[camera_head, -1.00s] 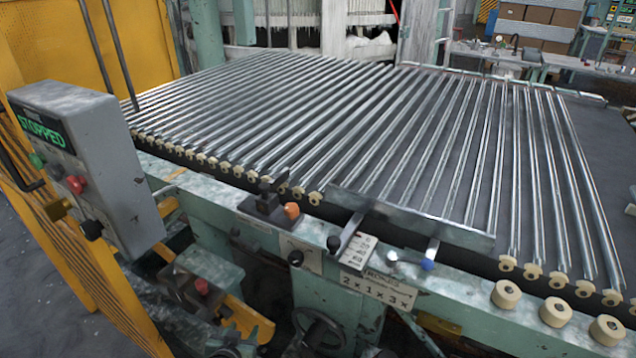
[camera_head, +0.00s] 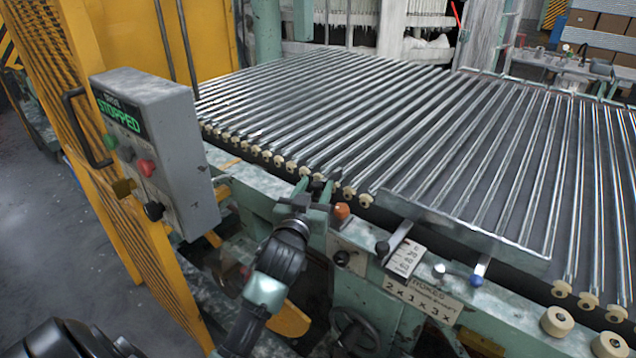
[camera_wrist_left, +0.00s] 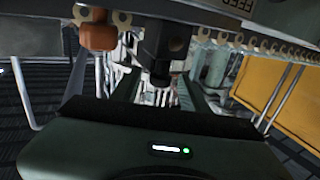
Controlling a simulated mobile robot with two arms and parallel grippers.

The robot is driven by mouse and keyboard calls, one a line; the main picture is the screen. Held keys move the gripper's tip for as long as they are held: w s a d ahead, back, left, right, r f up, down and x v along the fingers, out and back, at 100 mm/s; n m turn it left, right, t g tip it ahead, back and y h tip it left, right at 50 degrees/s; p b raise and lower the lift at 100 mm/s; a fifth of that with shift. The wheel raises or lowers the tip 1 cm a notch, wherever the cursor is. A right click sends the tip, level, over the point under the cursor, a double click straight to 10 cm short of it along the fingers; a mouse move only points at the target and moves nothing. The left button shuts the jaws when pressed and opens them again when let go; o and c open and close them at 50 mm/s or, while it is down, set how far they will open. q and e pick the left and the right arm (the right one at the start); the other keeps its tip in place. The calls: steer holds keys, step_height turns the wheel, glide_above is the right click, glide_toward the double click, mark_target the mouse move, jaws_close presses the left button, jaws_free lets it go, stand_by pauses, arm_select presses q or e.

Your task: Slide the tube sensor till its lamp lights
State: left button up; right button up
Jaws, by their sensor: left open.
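The tube sensor, a small black block (camera_wrist_left: 160,48), is on the front rail of the tube conveyor, beside an orange knob (camera_head: 342,211). In the head view my gripper largely hides the sensor. My left gripper (camera_head: 316,186) is open at the sensor, its fingers pointing to the tubes. In the left wrist view the black block is between the two open fingers (camera_wrist_left: 158,88), and the orange knob (camera_wrist_left: 98,36) is to its left. Contact cannot be told. I see no lit lamp on the sensor. My right gripper is not in view.
The grey control box (camera_head: 160,150) reads STOPPED, left of my arm, by a yellow fence (camera_head: 75,130). Glass tubes (camera_head: 400,130) lie across the conveyor. Right of the sensor are a metal plate (camera_head: 465,235), a scale plate (camera_head: 407,258) and a blue-tipped lever (camera_head: 478,275).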

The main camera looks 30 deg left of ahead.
arm_select(q)
steer(key=shift+w+a, duration=0.2)
steer(key=shift+w, duration=0.5)
jaws_close()
stand_by(1.0)
